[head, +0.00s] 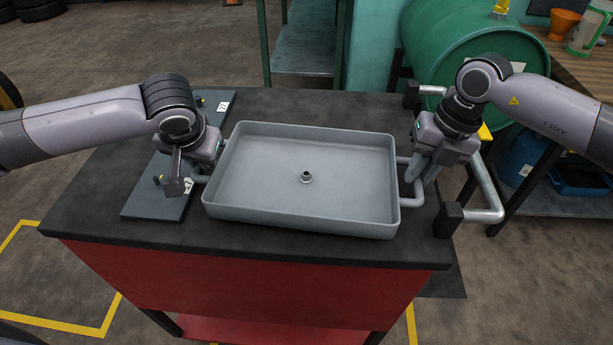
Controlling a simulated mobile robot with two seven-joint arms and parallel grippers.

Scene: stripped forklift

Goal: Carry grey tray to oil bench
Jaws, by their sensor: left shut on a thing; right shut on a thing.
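The grey tray (300,221) is a shallow rectangular pan with a bar handle at each short end. It is level over the dark top of a red cart; I cannot tell whether it touches the top. A small metal ring-shaped part (306,177) is in the middle of the tray. My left gripper (192,180) is shut on the left handle, its fingertips partly hidden. My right gripper (416,182) is shut on the right handle. A wooden-topped bench (570,72) at the upper right, perhaps the oil bench, carries an orange funnel (563,22) and a green-and-white container (588,28).
The red cart (230,285) has a metal push handle (487,190) on its right. A dark blue board (160,200) lies left of the tray. A green drum (465,45) lies behind to the right. A green-framed table (305,45) stands behind. Floor is open at left.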

